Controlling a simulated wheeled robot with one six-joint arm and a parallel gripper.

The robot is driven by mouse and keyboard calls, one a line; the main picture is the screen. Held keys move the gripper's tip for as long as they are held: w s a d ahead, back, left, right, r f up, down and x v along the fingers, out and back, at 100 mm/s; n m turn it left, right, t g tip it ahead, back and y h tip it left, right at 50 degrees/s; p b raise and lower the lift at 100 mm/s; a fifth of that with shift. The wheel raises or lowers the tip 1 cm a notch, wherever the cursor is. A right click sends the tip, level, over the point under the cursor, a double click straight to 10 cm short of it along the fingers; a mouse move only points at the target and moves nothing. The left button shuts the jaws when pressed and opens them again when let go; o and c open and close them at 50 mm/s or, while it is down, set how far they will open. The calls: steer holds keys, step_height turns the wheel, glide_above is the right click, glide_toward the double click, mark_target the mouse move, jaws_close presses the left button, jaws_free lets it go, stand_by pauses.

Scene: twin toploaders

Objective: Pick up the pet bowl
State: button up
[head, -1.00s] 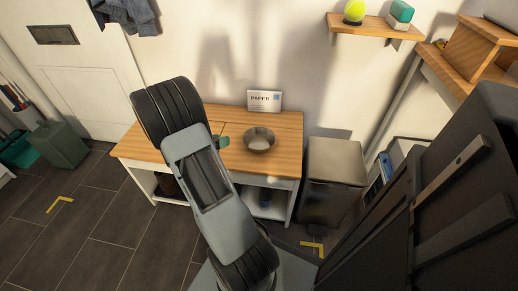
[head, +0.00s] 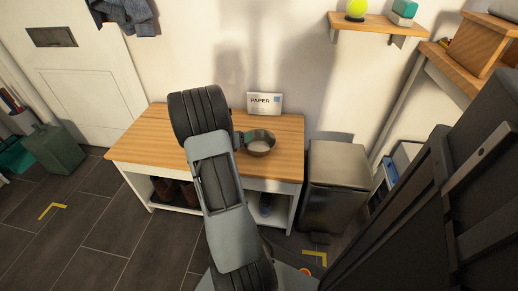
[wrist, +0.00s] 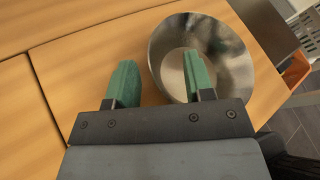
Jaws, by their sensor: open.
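The pet bowl (head: 262,146) is a round metal bowl standing upright on the wooden top of a low white bench (head: 145,133). It also shows in the wrist view (wrist: 236,62). My gripper (wrist: 160,82) has two green fingers and is open. In the wrist view, the left finger is outside the bowl over the wood, and the right finger appears over the bowl's inside, with the near-left rim between them. I cannot tell how far down the fingers reach. In the head view my arm hides most of the gripper, with a green part beside the bowl's left rim.
A white PAPER sign (head: 264,103) stands behind the bowl against the wall. A metal bin (head: 335,183) stands right of the bench. A wall shelf (head: 372,24) with a tennis ball (head: 356,9) is at upper right. The bench's left end is clear.

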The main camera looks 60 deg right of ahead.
steer(key=shift+s+d, duration=0.1)
steer(key=shift+d, duration=0.05)
steer(key=shift+c, duration=0.3)
jaws_close()
